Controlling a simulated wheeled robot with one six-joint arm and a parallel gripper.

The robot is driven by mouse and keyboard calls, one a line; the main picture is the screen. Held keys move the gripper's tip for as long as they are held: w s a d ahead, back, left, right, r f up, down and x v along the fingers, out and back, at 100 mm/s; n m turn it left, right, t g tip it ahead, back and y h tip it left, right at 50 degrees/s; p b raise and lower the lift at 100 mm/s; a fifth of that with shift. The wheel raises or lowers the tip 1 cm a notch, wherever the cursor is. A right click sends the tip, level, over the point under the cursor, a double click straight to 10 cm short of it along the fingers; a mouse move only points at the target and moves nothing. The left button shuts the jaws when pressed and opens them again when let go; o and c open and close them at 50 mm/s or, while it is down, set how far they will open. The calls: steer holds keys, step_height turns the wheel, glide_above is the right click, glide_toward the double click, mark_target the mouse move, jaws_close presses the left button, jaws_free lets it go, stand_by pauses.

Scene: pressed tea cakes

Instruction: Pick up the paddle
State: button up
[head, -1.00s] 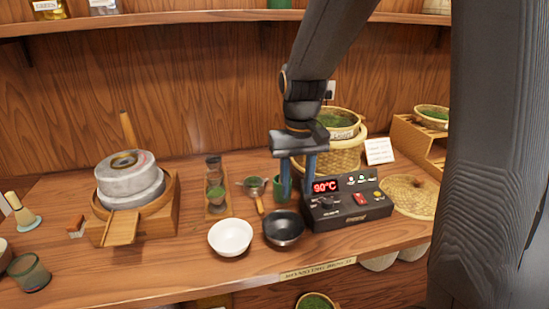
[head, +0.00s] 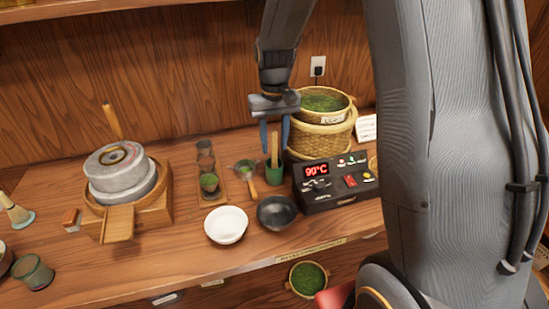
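A light wooden paddle (head: 274,147) stands upright in a dark green cup (head: 274,176), left of the black control box. The cup hides its lower end. My gripper (head: 275,149) points down above the cup with its two blue-grey fingers apart. The paddle's upper part shows in the gap between the fingers. I cannot tell from this view whether it is truly between them or a little behind. No contact is visible.
A control box (head: 335,182) reading 90°C stands right of the cup, with a woven basket (head: 322,137) behind. A black bowl (head: 277,213), a white bowl (head: 226,226) and a small strainer (head: 247,172) are close by. A stone mill (head: 122,180) stands left.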

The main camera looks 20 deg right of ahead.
steer(key=shift+f, duration=0.8)
jaws_close()
